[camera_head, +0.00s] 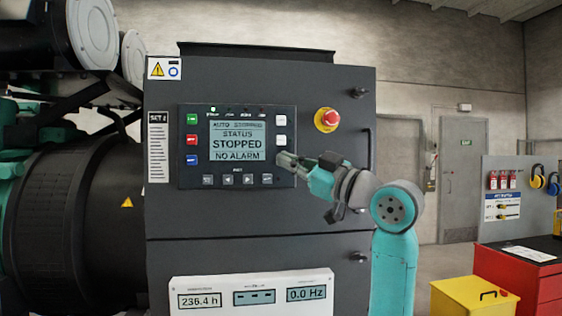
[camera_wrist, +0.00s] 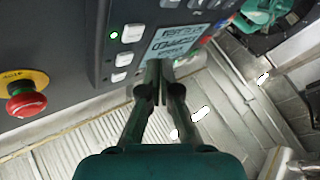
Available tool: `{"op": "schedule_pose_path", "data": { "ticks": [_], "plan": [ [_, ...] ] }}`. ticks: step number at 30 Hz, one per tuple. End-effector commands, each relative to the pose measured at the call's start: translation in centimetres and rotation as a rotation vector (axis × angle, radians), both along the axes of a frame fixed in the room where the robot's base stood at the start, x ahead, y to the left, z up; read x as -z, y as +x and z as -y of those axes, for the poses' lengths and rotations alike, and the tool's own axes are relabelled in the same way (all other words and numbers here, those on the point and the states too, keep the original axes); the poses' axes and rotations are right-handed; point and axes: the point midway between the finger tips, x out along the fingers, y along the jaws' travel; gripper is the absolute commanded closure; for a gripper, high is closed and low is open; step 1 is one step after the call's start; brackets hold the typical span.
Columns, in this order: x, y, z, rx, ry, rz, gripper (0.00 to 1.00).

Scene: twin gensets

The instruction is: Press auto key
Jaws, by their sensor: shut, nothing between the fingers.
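The genset controller panel (camera_head: 237,146) is on the dark cabinet door. Its screen (camera_head: 237,141) reads AUTO STOPPED, STATUS STOPPED, NO ALARM. Green, red and blue keys run down its left side, white keys (camera_head: 282,124) down its right side, and grey keys along the bottom. The key labels are too small to read, so I cannot tell which is the auto key. My gripper (camera_head: 286,160) is shut and empty at the panel's lower right, hiding the area below the white keys; contact is unclear. The wrist view shows the shut fingertips (camera_wrist: 158,67) near the screen and a lit green lamp (camera_wrist: 115,35) beside a white key.
A red emergency stop button (camera_head: 327,119) on a yellow base sits right of the panel; it also shows in the wrist view (camera_wrist: 26,103). A meter strip (camera_head: 252,292) is below. A yellow box (camera_head: 474,298) and red cabinet (camera_head: 520,275) stand at right.

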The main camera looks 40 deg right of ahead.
Motion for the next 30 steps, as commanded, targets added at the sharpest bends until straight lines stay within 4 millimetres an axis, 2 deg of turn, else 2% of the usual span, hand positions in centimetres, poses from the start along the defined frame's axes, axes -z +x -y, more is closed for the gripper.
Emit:
{"op": "schedule_pose_path", "data": {
  "ticks": [15,30],
  "plan": [
    [0.0,-3.4,-2.3,0.0,0.0,0.0,1.0],
    [0.0,-3.6,-2.4,0.0,0.0,-0.001,1.0]
  ]
}}
